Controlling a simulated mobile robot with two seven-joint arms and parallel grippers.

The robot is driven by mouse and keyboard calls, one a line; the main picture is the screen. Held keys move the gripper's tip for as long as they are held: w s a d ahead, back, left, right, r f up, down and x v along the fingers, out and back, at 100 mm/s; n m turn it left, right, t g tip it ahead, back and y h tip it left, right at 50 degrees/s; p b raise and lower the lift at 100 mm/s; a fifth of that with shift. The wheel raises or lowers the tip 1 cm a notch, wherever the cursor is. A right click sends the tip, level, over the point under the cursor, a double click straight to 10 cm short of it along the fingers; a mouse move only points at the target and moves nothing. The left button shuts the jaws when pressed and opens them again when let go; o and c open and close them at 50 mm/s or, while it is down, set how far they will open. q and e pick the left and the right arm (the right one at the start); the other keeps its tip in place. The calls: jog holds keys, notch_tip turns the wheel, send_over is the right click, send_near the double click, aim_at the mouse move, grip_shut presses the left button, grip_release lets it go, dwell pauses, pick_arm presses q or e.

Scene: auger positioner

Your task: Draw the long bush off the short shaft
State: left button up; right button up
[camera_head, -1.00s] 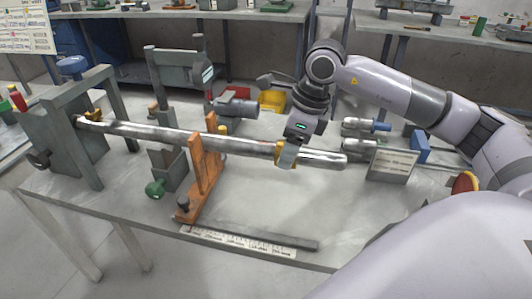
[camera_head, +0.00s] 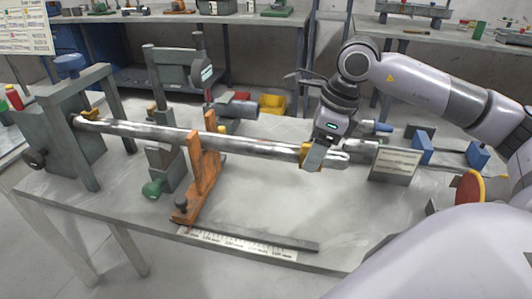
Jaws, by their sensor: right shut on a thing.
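The shaft (camera_head: 240,145) is a long bright metal bar. It runs from the grey stand at left, over an orange support, towards the right. My right gripper (camera_head: 313,158) reaches down from above and is shut around a yellow, brass-like piece (camera_head: 307,152) near the shaft's right end. This piece looks like the bush, but the fingers hide most of it, so its length cannot be told. It still appears to be around the shaft, whose end shows just right of the fingers. My left gripper is not in view.
A grey stand (camera_head: 60,135) and an orange support (camera_head: 197,180) stand on the grey table (camera_head: 265,205). A scale strip (camera_head: 235,243) lies in front. A sign plate (camera_head: 395,164) and blue-ended parts (camera_head: 421,148) lie close to the right. The table's front middle is clear.

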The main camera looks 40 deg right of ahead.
aim_at(334, 151)
jog(key=shift+s+d+f+b, duration=0.25)
jog(key=shift+s+d+b, duration=0.15)
jog(key=shift+s, duration=0.2)
jog(key=shift+s+d+b, duration=0.7)
jog(key=shift+s, duration=0.05)
jog(key=s+d+b, duration=0.5)
jog(key=s+b, duration=0.1)
jog(key=b, duration=0.1)
jog(key=shift+d+r, duration=0.15)
jog(key=shift+r, duration=0.1)
dwell(0.4)
